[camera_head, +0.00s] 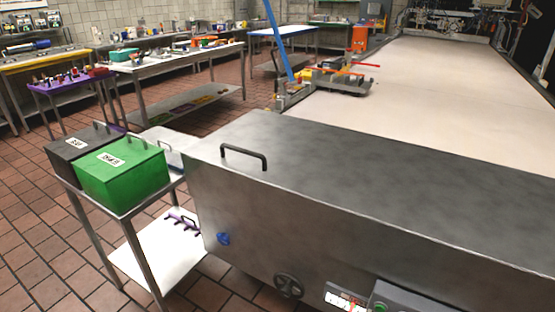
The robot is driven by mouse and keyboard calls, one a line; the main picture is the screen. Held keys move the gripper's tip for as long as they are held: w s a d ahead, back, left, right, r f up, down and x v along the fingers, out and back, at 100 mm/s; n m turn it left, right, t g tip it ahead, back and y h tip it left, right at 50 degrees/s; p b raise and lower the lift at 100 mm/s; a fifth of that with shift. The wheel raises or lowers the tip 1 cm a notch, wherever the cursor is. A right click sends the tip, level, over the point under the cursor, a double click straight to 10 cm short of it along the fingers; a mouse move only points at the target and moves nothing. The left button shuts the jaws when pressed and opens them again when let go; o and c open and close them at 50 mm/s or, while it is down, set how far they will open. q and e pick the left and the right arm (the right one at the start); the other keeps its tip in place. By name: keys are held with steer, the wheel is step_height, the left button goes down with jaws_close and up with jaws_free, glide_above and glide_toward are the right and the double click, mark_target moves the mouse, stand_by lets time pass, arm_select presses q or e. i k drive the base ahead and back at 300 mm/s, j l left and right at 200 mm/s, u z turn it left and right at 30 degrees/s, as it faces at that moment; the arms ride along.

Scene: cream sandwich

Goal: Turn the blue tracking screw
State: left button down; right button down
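The blue tracking screw (223,239) is a small round blue knob on the front face of a large grey metal machine housing (290,210). It sits low on the left part of that face, near the housing's left edge. Nothing touches it or covers it. Neither of my grippers shows in the head view, so I cannot see their state.
A dark handwheel (289,286) and a control panel with a green button (380,307) are right of the screw. A steel cart with a green box (122,175) and a black box (75,147) stands close on the left. Brown tiled floor (40,220) is open further left.

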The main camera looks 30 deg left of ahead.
mark_target(224, 238)
steer(key=u, duration=1.35)
